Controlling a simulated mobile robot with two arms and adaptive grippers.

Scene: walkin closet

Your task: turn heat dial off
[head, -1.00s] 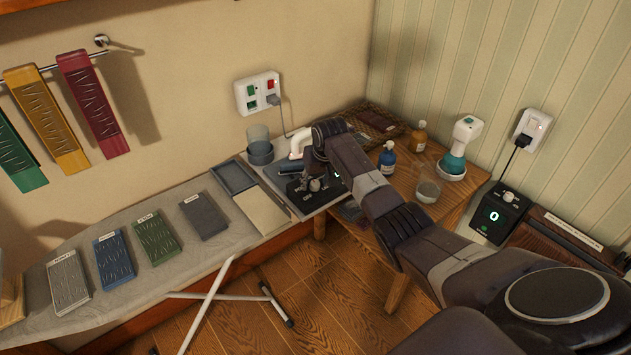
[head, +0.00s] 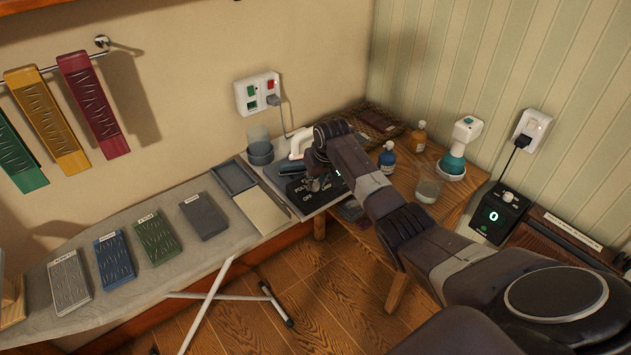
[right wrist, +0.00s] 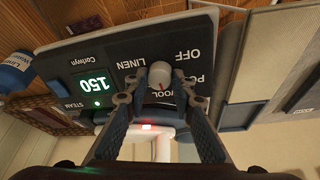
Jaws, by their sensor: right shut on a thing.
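The heat dial (right wrist: 160,76) is a small grey knob with a red mark on a black control panel (right wrist: 225,50). In the right wrist view the panel appears upside down, with OFF, POLY, WOOL and LINEN labels around the dial. A green display (right wrist: 93,84) reads 150, with a lit green dot below. My right gripper (right wrist: 160,90) is shut on the dial, one finger on each side. The red mark points toward the gripper side, near WOOL. In the head view my right gripper (head: 319,183) hides most of the dial. My left gripper is not in view.
The panel stands at the end of the ironing board (head: 130,215), beside a grey cup (head: 259,147) and a white-handled iron (head: 299,142). Bottles (head: 387,158) and a beaker (head: 429,184) stand on the wooden table to the right. A wall outlet (head: 257,93) is behind.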

